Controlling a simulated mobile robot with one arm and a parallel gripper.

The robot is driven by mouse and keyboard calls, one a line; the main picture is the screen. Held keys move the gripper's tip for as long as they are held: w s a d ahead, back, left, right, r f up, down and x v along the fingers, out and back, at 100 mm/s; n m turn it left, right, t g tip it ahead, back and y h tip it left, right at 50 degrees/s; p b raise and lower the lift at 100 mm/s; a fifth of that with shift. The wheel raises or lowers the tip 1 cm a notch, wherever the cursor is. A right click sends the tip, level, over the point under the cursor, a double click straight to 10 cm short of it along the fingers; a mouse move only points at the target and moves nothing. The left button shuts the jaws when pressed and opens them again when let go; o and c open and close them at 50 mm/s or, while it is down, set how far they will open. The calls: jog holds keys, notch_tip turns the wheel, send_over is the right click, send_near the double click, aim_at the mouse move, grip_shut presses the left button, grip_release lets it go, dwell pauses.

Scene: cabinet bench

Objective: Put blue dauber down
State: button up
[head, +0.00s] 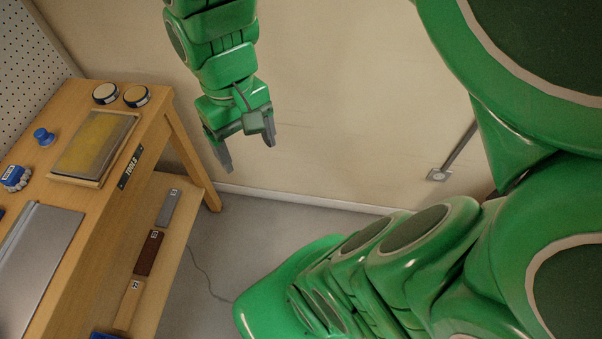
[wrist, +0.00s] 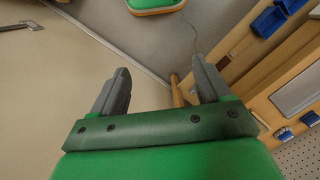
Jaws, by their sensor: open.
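A small blue dauber (head: 43,137) with a round knob stands upright on the wooden bench top, left of a framed yellowish pad (head: 90,140). My gripper (head: 247,152) is open and empty. It hangs in the air to the right of the bench, well apart from the dauber, in front of the plain wall. In the wrist view my gripper's two fingers (wrist: 160,72) are spread with nothing between them. That view shows small blue items (wrist: 283,133) on the bench at the right, but I cannot tell whether one is the dauber.
Two round tins (head: 105,94) stand at the bench's back corner. A blue-and-white item (head: 15,178) and a grey metal plate (head: 38,260) lie at the left. A lower shelf (head: 180,235) holds several numbered blocks. A cable lies on the floor. The air around my gripper is clear.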

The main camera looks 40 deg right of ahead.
jog(key=s+d+f, duration=0.1)
jog(key=s+f, duration=0.1)
jog(key=s, duration=0.5)
jog(key=shift+s+d+m, duration=0.15)
jog(key=shift+d+m, duration=0.15)
jog(key=shift+m, duration=0.1)
jog(key=shift+a, duration=0.1)
dwell(0.9)
